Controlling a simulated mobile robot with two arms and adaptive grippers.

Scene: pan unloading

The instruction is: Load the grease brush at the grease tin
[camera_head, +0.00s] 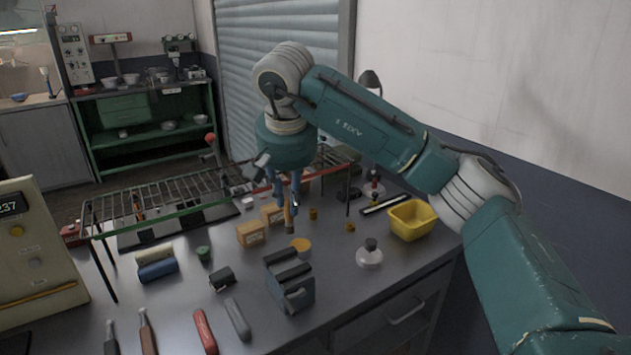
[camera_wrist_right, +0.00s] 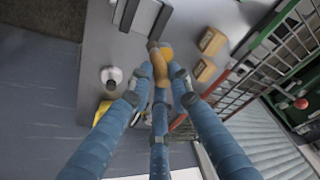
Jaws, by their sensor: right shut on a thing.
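My right gripper (camera_head: 287,192) points down over the bench and is shut on a brush with a tan handle (camera_head: 289,218). The brush hangs nearly upright with its dark end down; in the wrist view the brush (camera_wrist_right: 160,68) sits between the fingers. A round tin with an orange-yellow top (camera_head: 300,245), which looks like the grease tin, stands just below and right of the brush end. In the wrist view this tin (camera_wrist_right: 167,53) lies right beside the brush end. I cannot tell whether they touch. My left gripper is out of view.
A grey slotted block (camera_head: 289,290) stands in front of the tin. Cardboard boxes (camera_head: 251,234) stand left, and a wire rack (camera_head: 170,205) spans behind. A white flask (camera_head: 370,257) and a yellow bin (camera_head: 411,222) stand right. Several hand tools lie along the front.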

